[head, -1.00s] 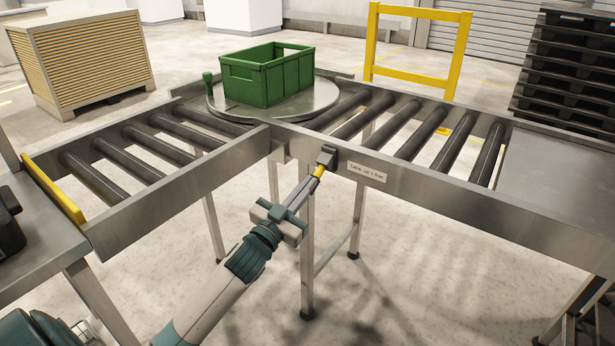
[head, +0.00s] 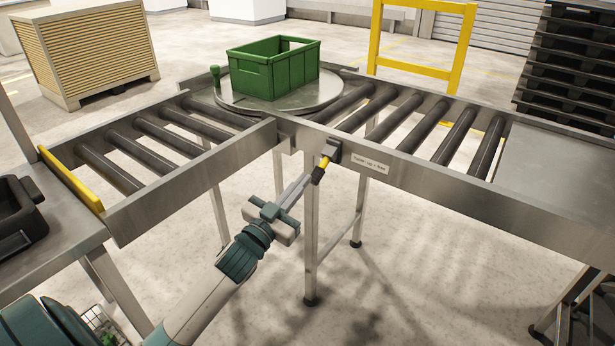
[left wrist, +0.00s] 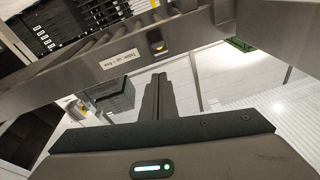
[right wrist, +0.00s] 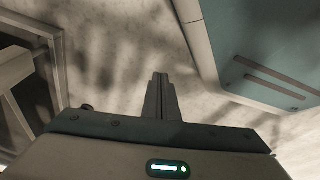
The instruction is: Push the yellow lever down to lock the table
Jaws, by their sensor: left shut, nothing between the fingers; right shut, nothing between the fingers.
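The yellow lever (head: 323,165) with a dark tip projects from a dark bracket (head: 333,151) on the conveyor's front rail, slanting down-left in the head view. In the left wrist view the lever (left wrist: 157,45) shows end-on, above the fingers. My left gripper (head: 306,179) is shut and empty, its fingertips just left of and below the lever's dark tip. I cannot tell whether they touch. The table is a round turntable (head: 235,105) carrying a green crate (head: 275,70). My right gripper (right wrist: 160,80) is shut and empty over the floor, outside the head view.
A label on the rail (head: 370,163) beside the lever seems to read "Table: up = free". Roller conveyors (head: 180,165) run left and right of the turntable. A table leg (head: 311,240) stands below the lever. A dark tray (head: 18,225) sits at the left. The floor in front is open.

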